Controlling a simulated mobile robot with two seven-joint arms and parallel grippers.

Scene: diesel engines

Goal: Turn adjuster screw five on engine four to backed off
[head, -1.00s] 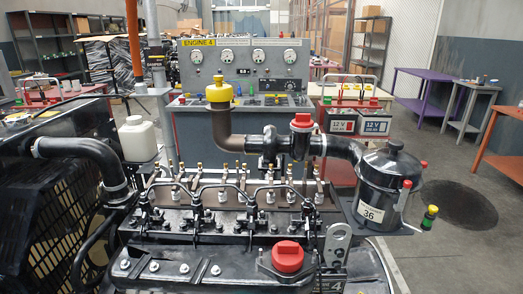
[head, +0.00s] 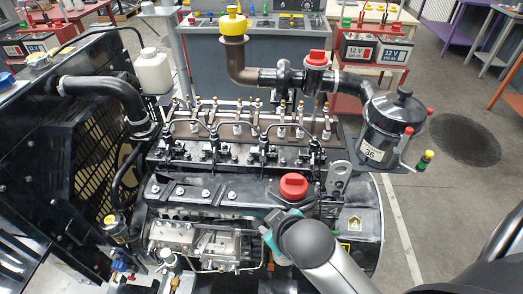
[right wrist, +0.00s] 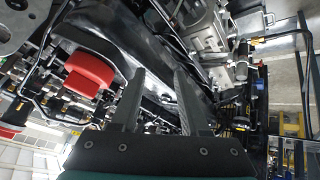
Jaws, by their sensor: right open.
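Engine four (head: 230,195) fills the middle of the head view, with a yellow "4" mark on its lower right side. A row of upright fittings with brass tips (head: 238,128) runs along its top; I cannot tell which one is adjuster screw five. My right arm comes in from the bottom right, in front of the engine's near side. Its fingers are hidden in the head view. In the right wrist view my right gripper (right wrist: 155,75) is open and empty, its fingers pointing along the dark engine body, right of the red cap (right wrist: 90,72). My left gripper is out of view.
The red cap (head: 293,186) sits on the engine cover beside a metal lifting bracket (head: 338,180). A black canister marked 36 (head: 392,125) stands at right. A yellow-capped pipe (head: 234,55) rises behind. A caged fan (head: 95,165) is at left.

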